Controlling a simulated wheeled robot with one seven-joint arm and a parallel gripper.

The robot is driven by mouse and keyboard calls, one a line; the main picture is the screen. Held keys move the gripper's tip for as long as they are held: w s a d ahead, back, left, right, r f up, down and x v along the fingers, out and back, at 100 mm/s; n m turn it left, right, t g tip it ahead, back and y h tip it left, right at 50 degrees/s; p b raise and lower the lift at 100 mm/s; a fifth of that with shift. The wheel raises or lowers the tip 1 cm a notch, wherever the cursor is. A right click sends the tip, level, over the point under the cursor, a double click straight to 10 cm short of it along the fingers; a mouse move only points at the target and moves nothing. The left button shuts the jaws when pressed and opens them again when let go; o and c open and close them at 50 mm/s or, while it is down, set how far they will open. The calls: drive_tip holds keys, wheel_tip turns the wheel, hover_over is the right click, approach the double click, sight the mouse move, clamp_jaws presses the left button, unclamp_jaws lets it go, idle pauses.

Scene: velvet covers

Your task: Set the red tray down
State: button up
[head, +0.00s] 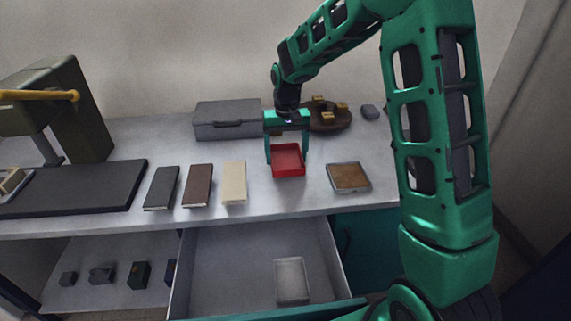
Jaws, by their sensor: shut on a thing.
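The red tray (288,171) is a small, shallow, open box in the middle of the head view. My gripper (287,155) comes down over it from behind, with one green finger at its left side and one at its right side. The fingers are shut on the tray's sides. The tray looks empty. It appears over the grey tabletop (300,197), near its front part. I cannot tell whether its underside touches the table.
Three flat cases, dark (161,188), brown (197,186) and cream (234,183), lie left of the tray. A brown-filled tray (348,177) lies right. Behind are a grey box (227,120) and a round brown stand (333,122). An open drawer (235,265) juts out below, holding a pale tray (292,281).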

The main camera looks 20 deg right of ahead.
sight(286, 162)
drive_tip(key=shift+f, duration=1.8)
drive_tip(key=o, duration=1.1)
drive_tip(key=shift+c, duration=0.2)
wheel_tip(286, 162, up, 12)
